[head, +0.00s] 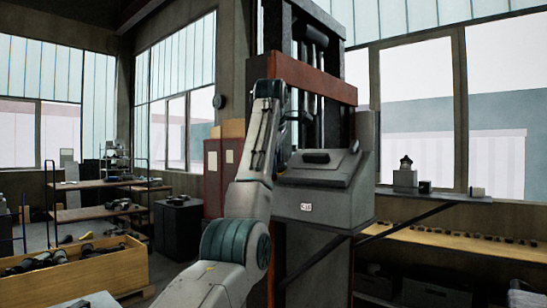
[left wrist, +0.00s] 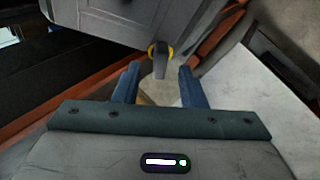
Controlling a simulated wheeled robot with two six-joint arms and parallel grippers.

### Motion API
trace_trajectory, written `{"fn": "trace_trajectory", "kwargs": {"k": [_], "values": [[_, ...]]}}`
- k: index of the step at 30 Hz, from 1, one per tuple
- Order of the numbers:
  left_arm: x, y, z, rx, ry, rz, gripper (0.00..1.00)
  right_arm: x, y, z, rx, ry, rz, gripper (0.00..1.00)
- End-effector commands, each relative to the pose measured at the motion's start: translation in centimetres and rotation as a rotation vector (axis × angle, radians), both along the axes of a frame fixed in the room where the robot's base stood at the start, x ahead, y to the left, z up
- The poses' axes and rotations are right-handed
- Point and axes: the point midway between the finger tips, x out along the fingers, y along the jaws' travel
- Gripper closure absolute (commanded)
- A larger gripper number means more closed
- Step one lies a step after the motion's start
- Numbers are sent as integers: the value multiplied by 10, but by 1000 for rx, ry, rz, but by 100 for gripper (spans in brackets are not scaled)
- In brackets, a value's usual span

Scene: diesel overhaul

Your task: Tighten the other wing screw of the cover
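In the left wrist view, a wing screw (left wrist: 160,56) with a dark wing and a yellow ring stands out from a grey panelled surface that appears to be the cover (left wrist: 115,18). My left gripper (left wrist: 159,75) is open, its two blue fingers apart on either side of the screw's line. The screw shows between and just beyond the fingertips; I cannot tell whether they touch it. In the head view, my left arm reaches up to the grey machine housing (head: 330,190) with a black handle; the fingers are hard to make out there. My right gripper is out of view.
A tall press frame with a rusty red crossbeam (head: 318,80) rises behind the housing. A wooden crate (head: 100,272) with dark parts stands at left. A bench (head: 460,243) with a row of small parts runs along the right windows. Shelving (head: 95,213) stands at the back left.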

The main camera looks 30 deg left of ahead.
Motion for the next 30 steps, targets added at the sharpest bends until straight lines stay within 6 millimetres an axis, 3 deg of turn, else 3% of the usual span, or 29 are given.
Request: {"fn": "trace_trajectory", "kwargs": {"k": [20, 26, 30], "values": [[10, -1, -14, 0, 0, 0, 63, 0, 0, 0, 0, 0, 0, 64], [10, -1, -13, 0, 0, 0, 100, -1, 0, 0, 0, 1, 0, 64], [10, -1, -14, 2, 1, -2, 100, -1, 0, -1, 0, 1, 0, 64]]}}
